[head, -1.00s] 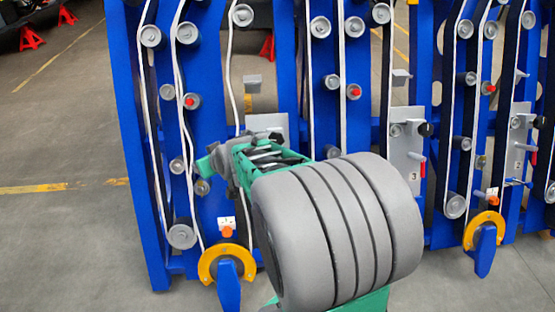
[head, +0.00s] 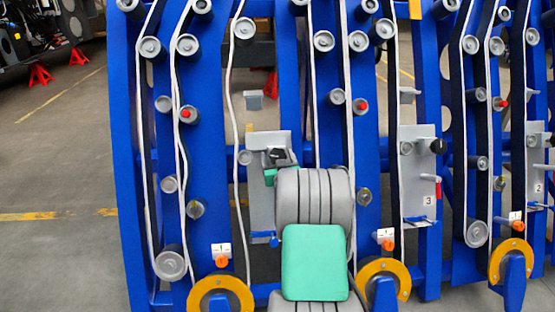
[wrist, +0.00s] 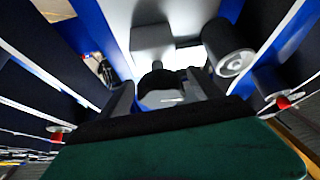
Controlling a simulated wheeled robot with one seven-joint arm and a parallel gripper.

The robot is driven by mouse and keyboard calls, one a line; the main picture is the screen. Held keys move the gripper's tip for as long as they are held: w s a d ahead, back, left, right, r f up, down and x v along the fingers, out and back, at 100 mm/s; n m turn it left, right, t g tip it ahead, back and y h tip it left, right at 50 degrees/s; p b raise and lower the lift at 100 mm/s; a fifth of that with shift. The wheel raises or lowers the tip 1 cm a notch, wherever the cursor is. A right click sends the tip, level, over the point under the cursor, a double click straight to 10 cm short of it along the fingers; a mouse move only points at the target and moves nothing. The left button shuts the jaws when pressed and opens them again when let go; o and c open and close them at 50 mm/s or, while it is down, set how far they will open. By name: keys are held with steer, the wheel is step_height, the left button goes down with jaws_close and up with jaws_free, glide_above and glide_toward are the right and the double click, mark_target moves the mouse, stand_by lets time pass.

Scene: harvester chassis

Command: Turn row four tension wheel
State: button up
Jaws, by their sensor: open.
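A black tension wheel (head: 278,156) sits on the leftmost grey plate (head: 262,205) of the blue frame. This plate's number is hidden behind my arm; the plate to its right reads 3. In the wrist view, a dark round knob (wrist: 158,78) on a grey mount appears between the two fingers of my gripper (wrist: 163,88). The fingers stand apart, one on each side of it, and I cannot tell whether they touch it. In the head view, my grey and green arm hides most of the gripper, just below the wheel.
White belts run over grey rollers beside the plate; a red-tipped roller (head: 361,105) is to the right. Yellow half-rings (head: 221,290) line the bottom. A grey roller (wrist: 234,62) is close right of the gripper in the wrist view.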

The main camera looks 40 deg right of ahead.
steer(key=c, duration=1.4)
